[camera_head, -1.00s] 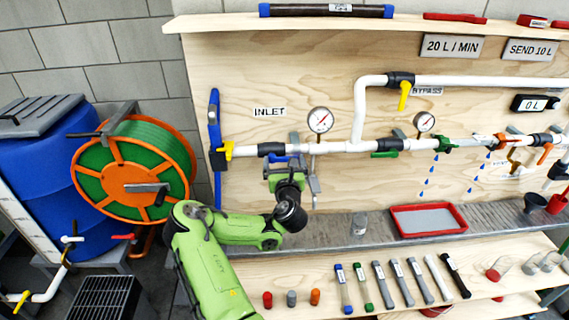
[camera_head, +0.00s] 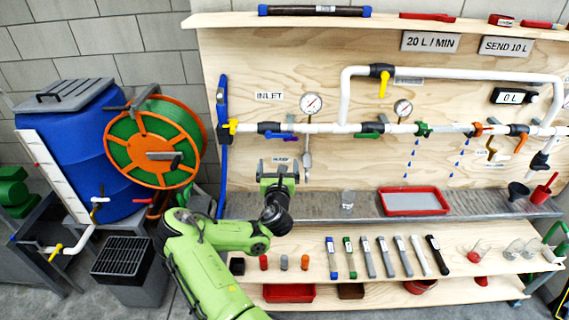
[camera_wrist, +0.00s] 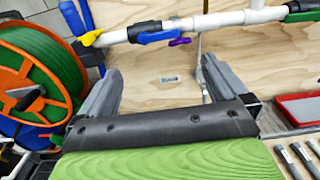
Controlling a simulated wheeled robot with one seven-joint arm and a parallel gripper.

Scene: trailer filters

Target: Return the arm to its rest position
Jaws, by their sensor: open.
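My green arm reaches up from the bottom of the head view, bent at the elbow. My gripper (camera_head: 279,168) is in front of the plywood panel (camera_head: 262,150), below the left pressure gauge. In the wrist view my gripper (camera_wrist: 155,90) shows two grey fingers spread wide apart with nothing between them. Bare plywood with a small label (camera_wrist: 170,79) shows beyond the fingers. The fingers appear clear of the white pipe (camera_wrist: 225,20), which runs above them in that view.
A hose reel (camera_head: 155,145) and blue barrel (camera_head: 75,150) stand left. Several tubes (camera_head: 370,258) and small caps lie on the lower shelf. Valves and gauges line the pipe.

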